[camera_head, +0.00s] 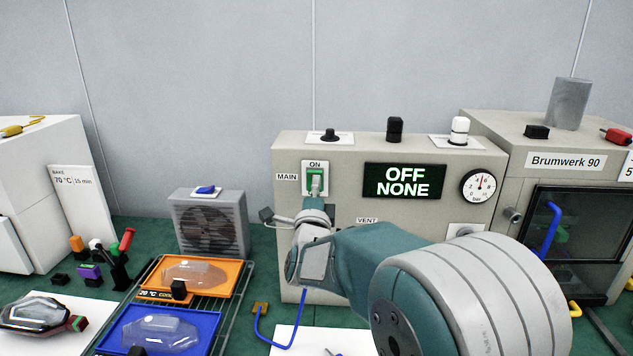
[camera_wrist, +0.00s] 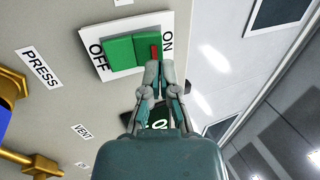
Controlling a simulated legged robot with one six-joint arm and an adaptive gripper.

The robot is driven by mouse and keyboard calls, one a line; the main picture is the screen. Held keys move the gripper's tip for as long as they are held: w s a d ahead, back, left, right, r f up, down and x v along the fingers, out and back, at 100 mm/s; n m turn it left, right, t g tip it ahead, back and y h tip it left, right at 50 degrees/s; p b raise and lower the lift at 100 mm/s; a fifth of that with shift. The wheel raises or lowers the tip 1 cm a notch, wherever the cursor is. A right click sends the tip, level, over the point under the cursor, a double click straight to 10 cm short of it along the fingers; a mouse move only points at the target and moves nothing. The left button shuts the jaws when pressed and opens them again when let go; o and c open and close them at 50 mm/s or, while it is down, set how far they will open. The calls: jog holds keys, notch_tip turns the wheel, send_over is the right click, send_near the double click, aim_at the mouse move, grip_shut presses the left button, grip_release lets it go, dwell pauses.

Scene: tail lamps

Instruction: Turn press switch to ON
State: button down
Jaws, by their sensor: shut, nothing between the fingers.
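The press is a beige box (camera_head: 430,258) whose display (camera_head: 405,181) reads OFF NONE. Its green rocker switch (camera_head: 315,172) sits on a white plate beside the MAIN label, with ON above it. In the wrist view the rocker (camera_wrist: 122,53) lies between OFF at left and ON at right, with a red strip (camera_wrist: 154,52) showing at the ON end. My gripper (camera_wrist: 158,66) is shut and empty, its fingertips at the ON end by the red strip; I cannot tell whether they touch it. In the head view my gripper (camera_head: 316,184) covers the switch's lower part.
A pressure gauge (camera_head: 480,186) and top knobs are on the press. A dark-windowed Brumwerk 90 machine (camera_head: 566,161) stands right. A fan box (camera_head: 211,226), orange tray (camera_head: 155,282) and blue tray (camera_head: 112,325) are left.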

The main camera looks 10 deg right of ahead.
jog(key=shift+w+d+r, duration=0.15)
jog(key=shift+w+r, duration=0.05)
jog(key=shift+w, duration=0.3)
jog(key=shift+r, duration=0.1)
